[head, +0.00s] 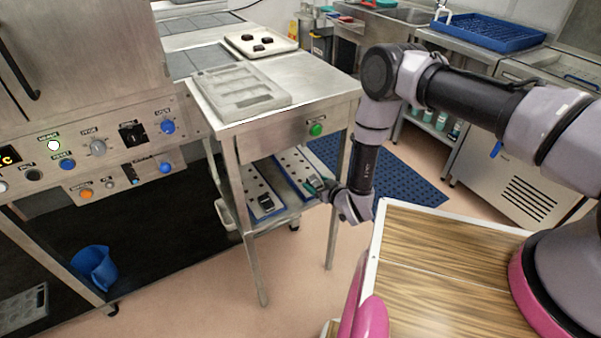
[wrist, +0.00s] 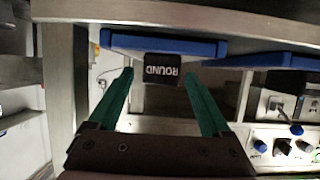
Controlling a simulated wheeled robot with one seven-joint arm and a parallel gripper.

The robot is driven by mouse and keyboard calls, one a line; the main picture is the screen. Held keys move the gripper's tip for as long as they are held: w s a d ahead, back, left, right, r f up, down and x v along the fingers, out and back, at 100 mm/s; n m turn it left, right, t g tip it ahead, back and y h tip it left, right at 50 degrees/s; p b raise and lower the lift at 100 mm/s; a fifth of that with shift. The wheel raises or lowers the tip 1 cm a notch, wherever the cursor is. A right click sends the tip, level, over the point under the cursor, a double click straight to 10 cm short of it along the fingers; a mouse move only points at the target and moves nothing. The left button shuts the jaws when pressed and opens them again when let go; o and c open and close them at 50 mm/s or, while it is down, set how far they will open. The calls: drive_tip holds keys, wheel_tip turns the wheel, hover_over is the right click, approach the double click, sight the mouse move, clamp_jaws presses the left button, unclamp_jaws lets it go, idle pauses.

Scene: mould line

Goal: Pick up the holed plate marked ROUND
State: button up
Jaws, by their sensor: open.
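Two white holed plates with blue edges lie side by side on the lower shelf of a steel table. The plate marked ROUND (wrist: 150,45) has a black tab (wrist: 163,68) lettered ROUND at its near end; the letters are upside down in the wrist view. In the head view this seems to be the right plate (head: 294,164). My gripper (head: 318,187) is at its near end. In the wrist view my gripper (wrist: 160,78) is open, with green fingers on either side of the tab and visible gaps to it. The other plate (head: 254,180) lies to the left; its marking is unreadable.
The table top (head: 310,85) sits above the shelf, with a grey mould tray (head: 238,92) on it. Table legs (head: 338,205) stand close to my gripper. A control panel (head: 110,150) is at the left, and a blue floor mat (head: 400,180) lies behind my arm.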

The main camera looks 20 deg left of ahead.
drive_tip(key=shift+x, duration=1.35)
clamp_jaws()
